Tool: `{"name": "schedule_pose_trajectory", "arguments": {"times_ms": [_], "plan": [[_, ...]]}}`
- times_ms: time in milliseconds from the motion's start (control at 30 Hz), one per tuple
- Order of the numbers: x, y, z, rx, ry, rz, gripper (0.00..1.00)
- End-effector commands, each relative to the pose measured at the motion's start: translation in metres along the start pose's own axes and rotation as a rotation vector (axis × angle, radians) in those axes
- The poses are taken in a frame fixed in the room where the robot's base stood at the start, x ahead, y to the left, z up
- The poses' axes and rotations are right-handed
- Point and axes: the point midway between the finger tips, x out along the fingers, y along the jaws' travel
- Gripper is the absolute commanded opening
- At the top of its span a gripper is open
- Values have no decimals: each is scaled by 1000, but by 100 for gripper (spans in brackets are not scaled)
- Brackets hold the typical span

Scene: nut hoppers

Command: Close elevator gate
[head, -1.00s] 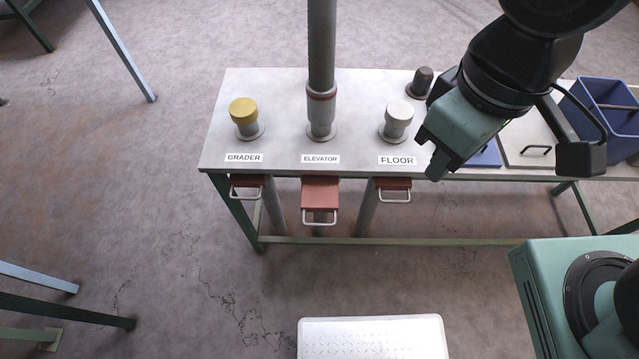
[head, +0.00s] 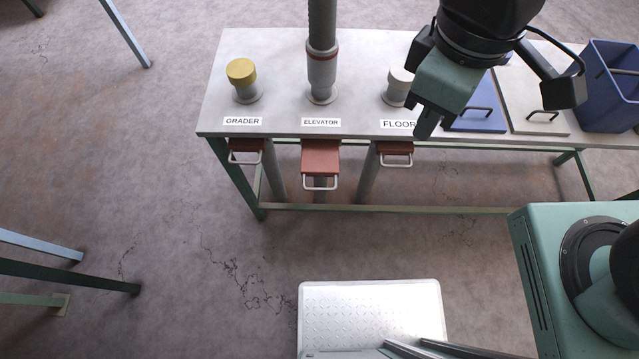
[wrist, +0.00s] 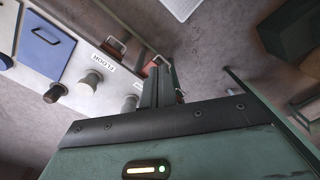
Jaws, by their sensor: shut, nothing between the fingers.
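The elevator gate (head: 320,160) is a red plate with a pale loop handle, under the front edge of the table below the ELEVATOR label (head: 321,122). It sticks out farther than the red grader gate (head: 246,146) on its left and the red floor gate (head: 396,149) on its right. My gripper (head: 427,128) is over the table's front edge by the FLOOR label, right of the elevator gate and apart from it. In the wrist view my gripper's fingers (wrist: 158,88) are together and hide part of a red gate (wrist: 152,68) behind them.
The table (head: 215,100) carries a grey pipe (head: 322,70), a yellow-capped stub (head: 242,75), a pale-capped stub (head: 398,85), a blue lid (head: 478,112) and a blue bin (head: 606,85). A white textured platform (head: 370,310) lies in front. Floor between is clear.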

Motion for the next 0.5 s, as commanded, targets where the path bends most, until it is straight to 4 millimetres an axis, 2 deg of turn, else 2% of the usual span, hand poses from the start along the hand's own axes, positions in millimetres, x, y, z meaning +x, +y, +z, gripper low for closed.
{"name": "schedule_pose_trajectory", "arguments": {"times_ms": [33,233,500], "plan": [[21,2,-10,-118,-28,-14,0],[88,8,-52,-725,-93,-94,0],[190,4,-106,-1512,-30,-256,0]]}}
